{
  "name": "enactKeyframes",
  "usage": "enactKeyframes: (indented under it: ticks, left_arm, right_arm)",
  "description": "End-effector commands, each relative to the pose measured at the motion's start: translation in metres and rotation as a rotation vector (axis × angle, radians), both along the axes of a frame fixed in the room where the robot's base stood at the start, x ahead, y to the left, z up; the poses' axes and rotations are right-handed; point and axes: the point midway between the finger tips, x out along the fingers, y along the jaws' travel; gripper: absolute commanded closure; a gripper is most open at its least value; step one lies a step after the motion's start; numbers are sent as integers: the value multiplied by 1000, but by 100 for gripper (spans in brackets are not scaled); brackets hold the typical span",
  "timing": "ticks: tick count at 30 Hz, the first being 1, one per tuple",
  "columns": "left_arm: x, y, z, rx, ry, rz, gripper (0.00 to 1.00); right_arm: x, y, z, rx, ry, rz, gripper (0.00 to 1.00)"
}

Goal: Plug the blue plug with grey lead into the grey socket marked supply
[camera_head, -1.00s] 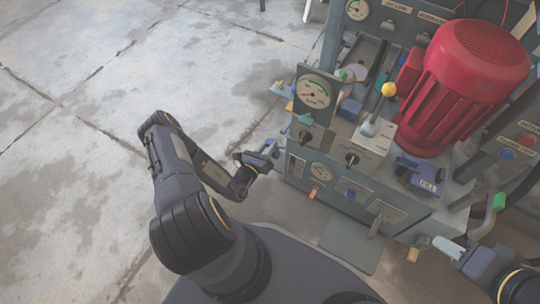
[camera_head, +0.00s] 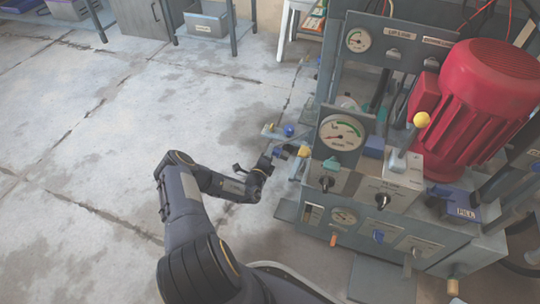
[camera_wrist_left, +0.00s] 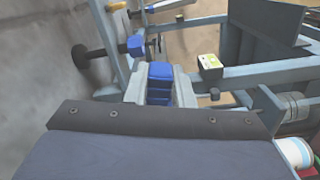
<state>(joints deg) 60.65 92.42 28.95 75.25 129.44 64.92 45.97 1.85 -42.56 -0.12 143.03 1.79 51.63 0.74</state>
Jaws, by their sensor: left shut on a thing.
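My left gripper (camera_head: 283,152) is at the left side of the press, just left of the large gauge. In the left wrist view its pale fingers (camera_wrist_left: 158,88) are closed on a blue plug (camera_wrist_left: 160,71), which shows between them. No grey lead can be made out on it. The grey socket marked supply cannot be identified; the labels near the gripper are too small to read. My right gripper is not in view.
The press has a large gauge (camera_head: 341,133), a red motor (camera_head: 487,95) and a yellow-knobbed lever (camera_head: 421,119). A blue part (camera_wrist_left: 137,44) and a yellow-topped box (camera_wrist_left: 210,65) show near the fingers. The concrete floor (camera_head: 95,140) at left is clear.

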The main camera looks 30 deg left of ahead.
Motion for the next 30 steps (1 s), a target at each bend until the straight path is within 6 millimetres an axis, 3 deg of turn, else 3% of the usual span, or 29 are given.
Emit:
enactKeyframes:
  ticks: [16, 30]
  left_arm:
    - [10, -43, -12, 2, 1, -2, 100]
    - [11, -47, -13, 4, 1, -1, 100]
  right_arm:
    - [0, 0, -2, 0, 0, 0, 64]
    - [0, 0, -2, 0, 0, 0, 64]
